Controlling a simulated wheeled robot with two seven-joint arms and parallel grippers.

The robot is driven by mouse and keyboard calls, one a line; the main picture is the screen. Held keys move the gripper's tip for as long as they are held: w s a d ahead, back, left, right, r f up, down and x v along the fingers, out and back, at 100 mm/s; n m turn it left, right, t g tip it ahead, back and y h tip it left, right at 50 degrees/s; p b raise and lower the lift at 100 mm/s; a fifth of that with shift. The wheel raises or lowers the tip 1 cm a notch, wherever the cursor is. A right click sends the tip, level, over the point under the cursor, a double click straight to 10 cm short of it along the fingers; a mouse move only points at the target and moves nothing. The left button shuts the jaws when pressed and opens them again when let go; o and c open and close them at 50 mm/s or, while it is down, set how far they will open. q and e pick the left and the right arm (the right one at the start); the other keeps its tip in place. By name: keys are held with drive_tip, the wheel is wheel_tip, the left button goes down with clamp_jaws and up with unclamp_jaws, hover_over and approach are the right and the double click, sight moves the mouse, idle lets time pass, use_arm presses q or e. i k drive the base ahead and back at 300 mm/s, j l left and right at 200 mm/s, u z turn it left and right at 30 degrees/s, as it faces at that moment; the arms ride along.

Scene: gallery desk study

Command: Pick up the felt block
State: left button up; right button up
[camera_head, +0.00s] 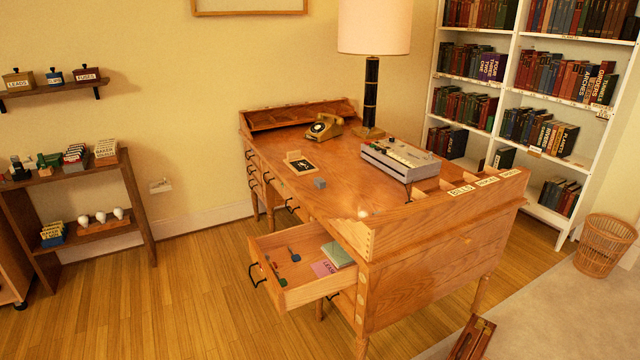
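A small grey-blue block (320,183), which looks like the felt block, lies on the wooden desk (360,205) near its left edge. It sits just in front of a small dark slate in a wooden frame (300,163), apart from it. Nothing touches or covers the block. Neither of my grippers shows in the head view.
A desk drawer (290,296) stands open below, holding a green book and small tools. A grey device (400,158), a lamp (371,95) and a telephone (324,127) stand on the desk. A wooden object (473,338) is at the bottom right. Floor at left is clear.

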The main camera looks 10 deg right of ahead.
sight(319, 182)
drive_tip(key=i+j+z, duration=0.15)
drive_tip(key=i+j, duration=0.45)
drive_tip(key=i+j+z, duration=0.15)
drive_tip(key=i+j, duration=0.45)
drive_tip(key=j, duration=0.2)
